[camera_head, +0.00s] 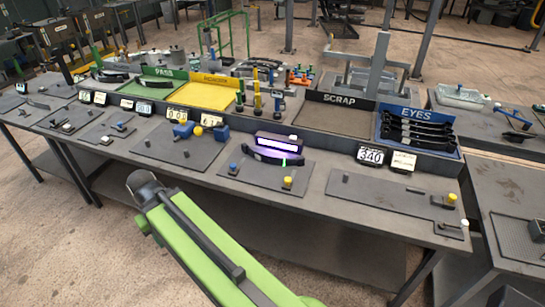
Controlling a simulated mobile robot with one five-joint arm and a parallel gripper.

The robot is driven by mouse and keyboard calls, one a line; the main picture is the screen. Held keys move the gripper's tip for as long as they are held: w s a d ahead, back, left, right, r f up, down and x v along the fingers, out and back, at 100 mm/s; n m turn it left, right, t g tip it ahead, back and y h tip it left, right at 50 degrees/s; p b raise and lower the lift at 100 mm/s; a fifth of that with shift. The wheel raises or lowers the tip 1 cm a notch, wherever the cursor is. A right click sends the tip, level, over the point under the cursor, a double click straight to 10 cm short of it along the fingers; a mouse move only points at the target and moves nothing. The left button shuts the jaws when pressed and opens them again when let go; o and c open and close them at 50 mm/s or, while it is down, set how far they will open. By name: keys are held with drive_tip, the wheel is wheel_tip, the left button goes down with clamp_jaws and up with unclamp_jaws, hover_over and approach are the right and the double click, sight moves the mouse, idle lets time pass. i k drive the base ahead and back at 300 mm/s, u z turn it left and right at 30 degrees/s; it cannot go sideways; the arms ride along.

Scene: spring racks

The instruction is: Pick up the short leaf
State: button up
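Dark curved leaves show in several places, and I cannot tell for sure which is the short leaf. One dark leaf (273,157) lies on the middle mat, in front of a purple-lit box (278,143), with a green glint near its right end. A smaller dark strip (38,104) lies on a mat at the far left. Another dark leaf (112,76) lies in the green PASS tray. Several black leaves (418,130) lie stacked in the blue EYES tray (428,110). My green arm rises from the bottom, in front of the bench; no gripper fingers are visible.
The long grey bench (320,215) carries mats with small pegs and yellow and blue knobs. Yellow tray (207,95) and SCRAP tray (335,117) stand along the back. A number display (370,155) stands right. Floor in front of the bench is clear.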

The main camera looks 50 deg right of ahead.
sight(299, 161)
drive_tip(key=i, duration=0.9)
drive_tip(key=u, duration=0.05)
